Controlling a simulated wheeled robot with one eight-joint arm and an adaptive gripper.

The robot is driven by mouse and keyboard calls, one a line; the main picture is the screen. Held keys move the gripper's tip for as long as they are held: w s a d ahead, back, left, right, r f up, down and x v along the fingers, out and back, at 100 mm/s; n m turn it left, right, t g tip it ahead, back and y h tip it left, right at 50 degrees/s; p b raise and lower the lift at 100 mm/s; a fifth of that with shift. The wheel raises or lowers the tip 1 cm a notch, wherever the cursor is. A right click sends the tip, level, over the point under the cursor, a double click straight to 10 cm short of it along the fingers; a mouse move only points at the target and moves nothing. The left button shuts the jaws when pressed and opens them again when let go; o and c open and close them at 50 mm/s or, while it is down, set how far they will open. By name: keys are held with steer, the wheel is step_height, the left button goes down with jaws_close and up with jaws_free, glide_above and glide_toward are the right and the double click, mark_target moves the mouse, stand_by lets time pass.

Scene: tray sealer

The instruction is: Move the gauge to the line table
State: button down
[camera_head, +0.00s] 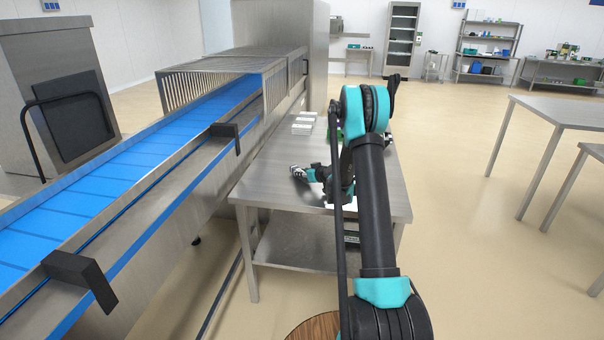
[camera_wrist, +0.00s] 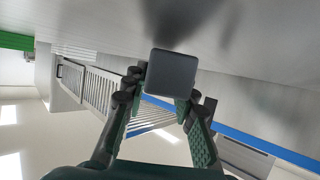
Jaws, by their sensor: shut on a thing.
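The gauge shows in the wrist view as a dark grey block (camera_wrist: 172,72) with a square face, held between the fingertips of my gripper (camera_wrist: 160,98). In the head view my gripper (camera_head: 300,173) is low over the left part of the steel line table (camera_head: 262,182), beside the conveyor. The gauge is too small to make out there. In the wrist view a grey steel surface and a dark blurred shadow lie close beyond the gauge. I cannot tell whether the gauge touches the surface.
Several pale trays (camera_head: 303,124) lie at the back of the table, with a green item (camera_head: 334,134) partly behind my arm. The blue conveyor (camera_head: 110,175) with its barred guard (camera_head: 222,85) runs along the left. Other steel tables (camera_head: 565,110) stand at right, with open floor between.

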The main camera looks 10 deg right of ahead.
steer(key=shift+s+f, duration=0.1)
steer(key=shift+f, duration=0.3)
steer(key=c, duration=1.2)
jaws_free()
